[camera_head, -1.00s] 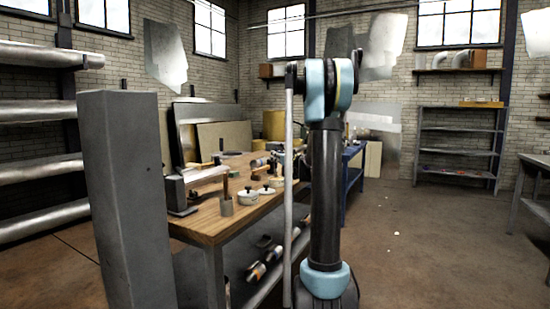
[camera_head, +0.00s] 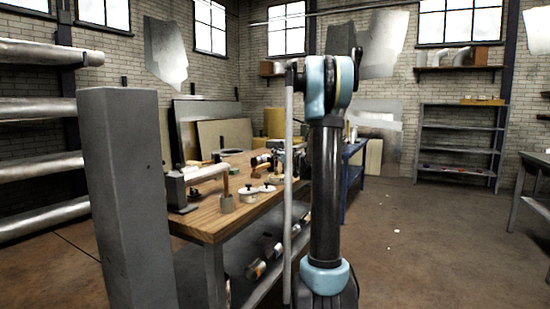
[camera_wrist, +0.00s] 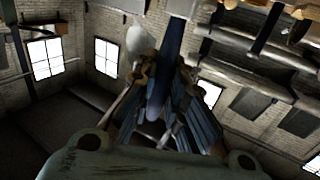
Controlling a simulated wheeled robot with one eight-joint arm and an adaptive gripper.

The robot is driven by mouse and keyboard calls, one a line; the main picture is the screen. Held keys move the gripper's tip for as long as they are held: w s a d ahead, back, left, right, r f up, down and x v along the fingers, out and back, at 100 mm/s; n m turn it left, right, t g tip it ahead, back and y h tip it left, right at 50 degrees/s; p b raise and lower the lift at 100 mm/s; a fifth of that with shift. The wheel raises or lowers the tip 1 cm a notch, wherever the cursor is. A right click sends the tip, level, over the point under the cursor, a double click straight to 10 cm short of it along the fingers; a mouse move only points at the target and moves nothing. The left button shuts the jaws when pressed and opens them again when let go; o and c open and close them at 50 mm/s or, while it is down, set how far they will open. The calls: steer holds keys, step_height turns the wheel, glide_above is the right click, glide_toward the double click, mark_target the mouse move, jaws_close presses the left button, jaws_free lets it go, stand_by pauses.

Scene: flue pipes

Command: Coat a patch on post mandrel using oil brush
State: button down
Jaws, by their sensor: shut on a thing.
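In the wrist view my gripper (camera_wrist: 166,92) is shut on a long dark blue-grey thing (camera_wrist: 175,55), which runs up between the fingers. It may be the oil brush; its far end is not clear. In the head view my gripper is mostly hidden behind my upright arm. On the near left end of the wooden bench, a grey block with a pale horizontal bar (camera_head: 207,173) looks like the post mandrel. I cannot make out an oil patch on it.
Two pale lidded pots (camera_head: 249,194) stand on the wooden bench (camera_head: 205,227). Pipe pieces lie on its lower shelf. A tall grey column (camera_head: 128,200) stands close at left, before racked pipes (camera_head: 40,167). The floor at right (camera_head: 430,240) is mostly clear.

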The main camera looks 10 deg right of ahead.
steer(key=shift+f, duration=0.35)
stand_by(1.2)
steer(key=shift+r, duration=3.55)
